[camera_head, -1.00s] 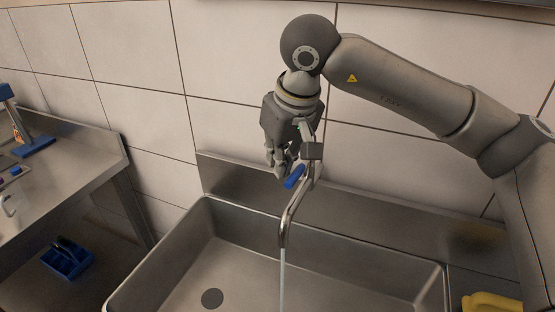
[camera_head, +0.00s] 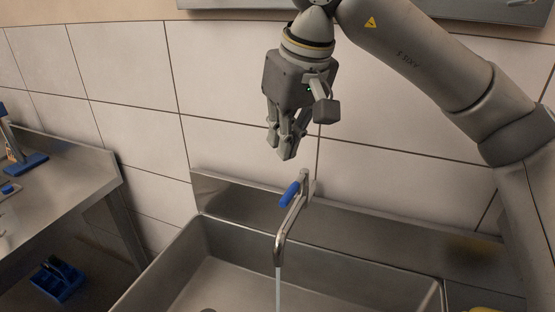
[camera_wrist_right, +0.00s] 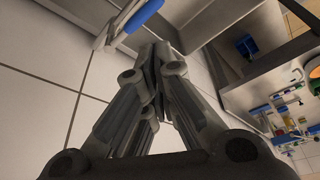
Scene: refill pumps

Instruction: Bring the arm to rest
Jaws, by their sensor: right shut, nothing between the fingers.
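My right gripper (camera_head: 282,146) is above the sink's faucet in the head view, fingers pointing down. It is shut and empty, apart from the faucet. In the right wrist view its fingertips (camera_wrist_right: 157,60) meet. The faucet (camera_head: 291,217) has a blue lever (camera_head: 289,194), and a thin stream of water (camera_head: 278,290) runs from its spout. The blue lever also shows at the top of the right wrist view (camera_wrist_right: 143,15). My left gripper is not in view.
The steel sink (camera_head: 171,265) is below, against a tiled wall (camera_head: 235,145). A steel table (camera_head: 75,185) stands at left, with a blue caddy (camera_head: 57,281) under it. A grey panel edge (camera_head: 440,12) runs along the top. The air around the gripper is free.

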